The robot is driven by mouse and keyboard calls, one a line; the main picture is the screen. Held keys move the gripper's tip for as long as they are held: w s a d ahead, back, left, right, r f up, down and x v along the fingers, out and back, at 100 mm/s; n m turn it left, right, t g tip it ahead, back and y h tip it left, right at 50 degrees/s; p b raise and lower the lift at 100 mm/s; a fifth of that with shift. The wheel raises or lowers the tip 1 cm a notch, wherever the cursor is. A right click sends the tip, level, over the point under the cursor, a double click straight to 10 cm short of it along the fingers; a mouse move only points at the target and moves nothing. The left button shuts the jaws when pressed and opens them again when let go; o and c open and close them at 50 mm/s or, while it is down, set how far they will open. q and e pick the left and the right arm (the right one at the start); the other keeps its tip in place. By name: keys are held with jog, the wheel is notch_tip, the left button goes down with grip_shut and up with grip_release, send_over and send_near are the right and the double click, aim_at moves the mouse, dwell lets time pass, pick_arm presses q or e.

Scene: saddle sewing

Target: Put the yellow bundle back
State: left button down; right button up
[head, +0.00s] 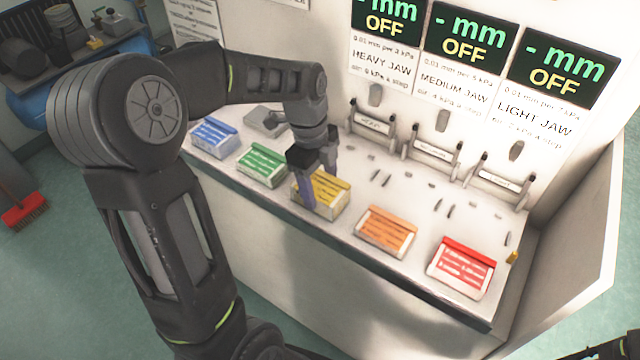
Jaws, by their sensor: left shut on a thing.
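The yellow bundle (327,198) is in the middle of the row of coloured bundles along the front of the white bench. My left gripper (318,190) reaches down over it from behind and is shut on it. One dark finger shows on the bundle's near left side, and part of the bundle is hidden behind it. The bundle is at about bench height; I cannot tell whether it touches the surface. My right gripper is not in view; only a bit of dark arm shows at the bottom right corner.
A blue bundle (214,138) and a green bundle (262,164) lie to the left. An orange bundle (386,231) and a red bundle (461,267) lie to the right. Behind are three jaw stations under displays reading OFF (463,50). Small dark pieces lie on the bench (400,165).

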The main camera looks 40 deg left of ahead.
aim_at(313, 182)
pick_arm(q)
jog(key=shift+c, duration=1.6)
grip_release()
notch_tip(313, 182, up, 12)
jog(key=a, duration=0.1)
jog(key=shift+a, duration=0.35)
